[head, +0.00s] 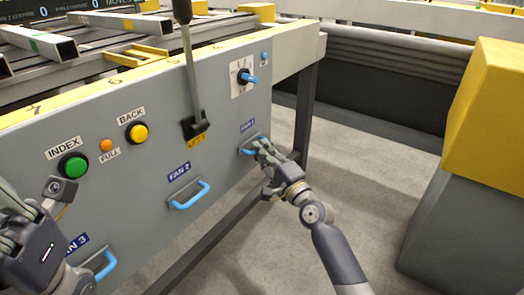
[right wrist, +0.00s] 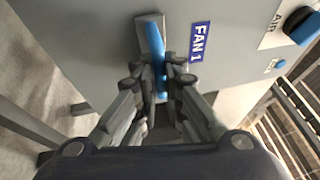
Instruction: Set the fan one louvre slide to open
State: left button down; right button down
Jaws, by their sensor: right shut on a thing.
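The blue fan one louvre handle (head: 246,151) sits low on the grey panel's right part, below the blue FAN 1 label (head: 247,126). My right gripper (head: 264,149) is at this handle. In the right wrist view the gripper's fingers (right wrist: 158,72) are closed on both sides of the blue handle (right wrist: 156,42), beside the FAN 1 label (right wrist: 200,42). The fingers hide part of the handle and its slot. My left gripper (head: 14,215) is at the lower left edge, partly cut off, and its fingertips do not show clearly.
The FAN 2 handle (head: 188,196) and FAN 3 handle (head: 105,265) stick out to the left. A blue AIR knob (head: 249,78) sits above. A yellow-topped grey block (head: 470,200) stands at the right, with open floor between.

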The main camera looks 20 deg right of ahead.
jog(key=s+d, duration=0.4)
jog(key=s, duration=0.2)
jog(key=shift+d, duration=0.35)
jog(key=c, duration=1.7)
grip_release()
jog(key=shift+s, duration=0.1)
jog(key=v, duration=1.2)
